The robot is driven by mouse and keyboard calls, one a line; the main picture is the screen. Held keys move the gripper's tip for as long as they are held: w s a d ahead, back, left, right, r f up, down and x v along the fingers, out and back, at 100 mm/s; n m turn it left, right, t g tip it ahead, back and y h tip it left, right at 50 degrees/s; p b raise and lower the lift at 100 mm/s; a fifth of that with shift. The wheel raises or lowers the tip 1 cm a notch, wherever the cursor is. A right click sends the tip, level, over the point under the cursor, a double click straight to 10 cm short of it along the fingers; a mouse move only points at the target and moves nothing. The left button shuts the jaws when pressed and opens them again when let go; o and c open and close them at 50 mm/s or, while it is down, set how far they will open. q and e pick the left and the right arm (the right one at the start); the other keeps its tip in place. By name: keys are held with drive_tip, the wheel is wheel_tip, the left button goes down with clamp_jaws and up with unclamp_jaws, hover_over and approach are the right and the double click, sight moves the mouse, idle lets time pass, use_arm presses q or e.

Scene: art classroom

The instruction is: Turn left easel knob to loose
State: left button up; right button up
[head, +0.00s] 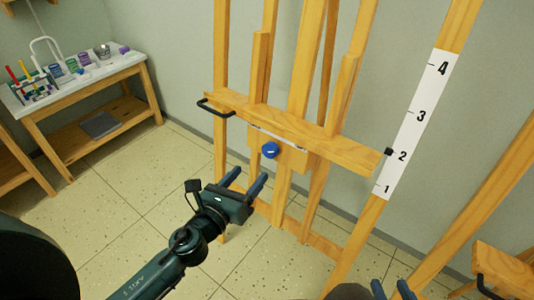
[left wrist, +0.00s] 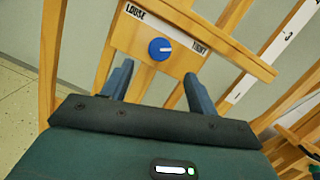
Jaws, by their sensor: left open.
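The blue round knob (head: 269,150) sits on the wooden block below the easel's (head: 330,143) crossbar. In the left wrist view the knob (left wrist: 160,48) has a small white mark pointing right, towards the TIGHT label (left wrist: 199,48); the LOOSE label (left wrist: 135,12) is at upper left. My left gripper (head: 249,176) is open and empty, in front of and below the knob, not touching it. Its two fingers (left wrist: 157,72) stand apart on either side of the knob in the left wrist view. My right gripper (head: 391,287) shows at the bottom edge, fingers apart.
A black handle (head: 215,108) sticks out at the crossbar's left end. A numbered white scale (head: 418,125) runs up the right post. A side table (head: 85,78) with art supplies stands at the left wall. Another wooden piece is at lower right. Tiled floor is clear at left.

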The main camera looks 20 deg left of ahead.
sight(268, 153)
use_arm(q)
drive_tip(key=x, duration=0.9)
drive_tip(key=shift+w+d, duration=0.1)
drive_tip(key=shift+w, duration=0.2)
use_arm(e)
drive_tip(key=shift+a+f, duration=0.1)
drive_tip(key=shift+f, duration=0.05)
use_arm(q)
drive_tip(key=c, duration=1)
